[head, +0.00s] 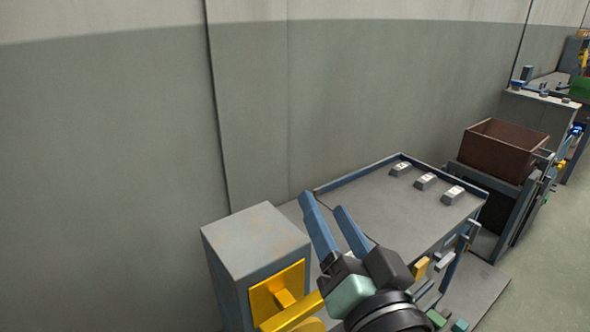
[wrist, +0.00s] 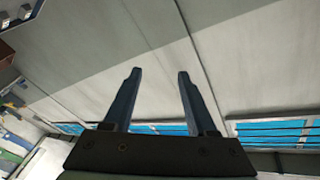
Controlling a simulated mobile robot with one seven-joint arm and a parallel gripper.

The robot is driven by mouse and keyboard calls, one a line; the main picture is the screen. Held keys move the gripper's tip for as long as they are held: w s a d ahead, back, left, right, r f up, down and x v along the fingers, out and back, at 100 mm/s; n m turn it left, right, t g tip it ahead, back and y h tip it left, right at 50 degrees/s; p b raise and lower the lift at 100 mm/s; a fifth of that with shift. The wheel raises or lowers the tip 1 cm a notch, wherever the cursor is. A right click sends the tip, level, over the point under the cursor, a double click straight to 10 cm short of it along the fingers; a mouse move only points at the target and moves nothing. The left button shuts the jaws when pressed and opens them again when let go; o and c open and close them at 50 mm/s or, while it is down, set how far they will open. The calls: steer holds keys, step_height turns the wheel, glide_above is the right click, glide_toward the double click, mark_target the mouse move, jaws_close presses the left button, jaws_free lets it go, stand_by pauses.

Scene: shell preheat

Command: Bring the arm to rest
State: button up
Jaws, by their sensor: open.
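My gripper (head: 323,215) shows in the lower middle of the head view, with its two blue fingers pointing up and to the left. The fingers are apart and nothing is between them. It appears in front of the near left part of a grey-topped table, and I cannot tell its exact height above it. In the wrist view my gripper (wrist: 158,75) is also open and empty, with the grey wall behind its fingers.
A grey cabinet (head: 255,234) with a yellow panel (head: 262,300) stands left of my gripper. The table (head: 385,205) carries several small grey blocks (head: 425,181) at its far end. A brown bin (head: 503,150) stands beyond. Open floor (head: 548,225) lies at right.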

steer(key=s+a+r+n+t+h+p, duration=0.1)
steer(key=s+r+t+p, duration=0.1)
steer(key=r, duration=1.1)
steer(key=s+a+r+n+t+h+p, duration=0.1)
steer(key=r+p, duration=0.5)
steer(key=r, duration=0.7)
steer(key=s+a+r+n+t+h+p, duration=0.2)
steer(key=s+r+t+h+p, duration=0.1)
steer(key=r, duration=0.9)
steer(key=s+t+p, duration=0.1)
steer(key=s+t, duration=0.1)
steer(key=t, duration=0.1)
steer(key=shift+s+r+p, duration=0.25)
steer(key=shift+r+p, duration=0.05)
steer(key=shift+r, duration=0.1)
steer(key=shift+a+f, duration=0.1)
